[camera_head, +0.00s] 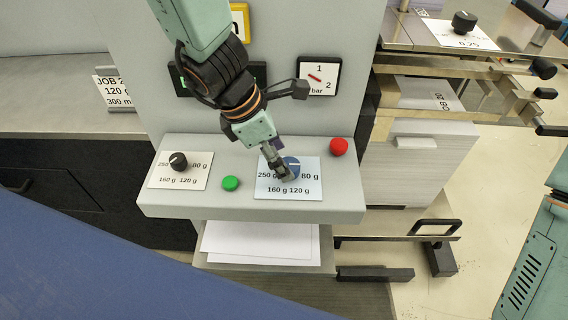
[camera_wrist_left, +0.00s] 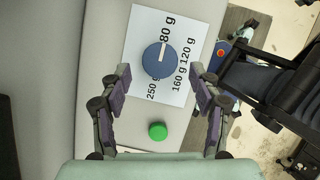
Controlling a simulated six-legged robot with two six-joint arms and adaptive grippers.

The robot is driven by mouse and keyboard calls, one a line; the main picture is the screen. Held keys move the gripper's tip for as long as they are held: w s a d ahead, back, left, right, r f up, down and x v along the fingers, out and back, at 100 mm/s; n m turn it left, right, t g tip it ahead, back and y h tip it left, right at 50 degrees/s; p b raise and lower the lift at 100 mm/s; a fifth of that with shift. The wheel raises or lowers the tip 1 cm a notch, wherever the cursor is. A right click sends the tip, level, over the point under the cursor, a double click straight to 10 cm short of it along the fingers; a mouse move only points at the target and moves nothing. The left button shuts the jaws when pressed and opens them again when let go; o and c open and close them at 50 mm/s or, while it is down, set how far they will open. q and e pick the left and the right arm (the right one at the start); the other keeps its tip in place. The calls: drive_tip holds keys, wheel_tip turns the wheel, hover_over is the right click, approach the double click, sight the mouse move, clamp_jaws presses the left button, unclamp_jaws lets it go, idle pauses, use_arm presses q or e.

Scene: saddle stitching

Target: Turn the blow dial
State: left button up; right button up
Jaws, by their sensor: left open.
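The blue blow dial (camera_head: 293,163) sits on a white label plate (camera_head: 306,173) marked 250 g, 80 g, 160 g and 120 g, on the sloping grey panel. In the left wrist view the dial (camera_wrist_left: 158,60) shows a white mark pointing toward 80 g. My left gripper (camera_head: 277,167) reaches down from above and partly covers the dial in the head view. In the wrist view its jaws (camera_wrist_left: 160,78) are spread wide on either side of the dial's near edge, with gaps and nothing held. My right gripper is out of view.
A green button (camera_head: 230,183) lies left of the plate, and a red button (camera_head: 339,147) is behind it to the right. A black dial (camera_head: 179,161) on a similar plate is at the panel's left. A gauge (camera_head: 318,76) is on the wall behind. White sheets (camera_head: 262,243) lie below.

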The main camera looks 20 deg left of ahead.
sight(293, 163)
use_arm(q)
drive_tip(key=shift+w+d+f, duration=0.15)
drive_tip(key=shift+d+f, duration=0.05)
drive_tip(key=shift+f, duration=0.5)
drive_tip(key=shift+w+d+f, duration=0.3)
drive_tip(key=shift+d, duration=0.3)
drive_tip(key=shift+s+a, duration=0.15)
drive_tip(key=shift+a, duration=0.2)
drive_tip(key=shift+c, duration=0.8)
drive_tip(key=shift+d, duration=0.25)
drive_tip(key=c, duration=0.6)
drive_tip(key=shift+a, duration=0.1)
drive_tip(key=c, duration=0.4)
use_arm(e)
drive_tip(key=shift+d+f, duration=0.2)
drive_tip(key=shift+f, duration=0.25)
use_arm(q)
drive_tip(key=shift+r, duration=0.1)
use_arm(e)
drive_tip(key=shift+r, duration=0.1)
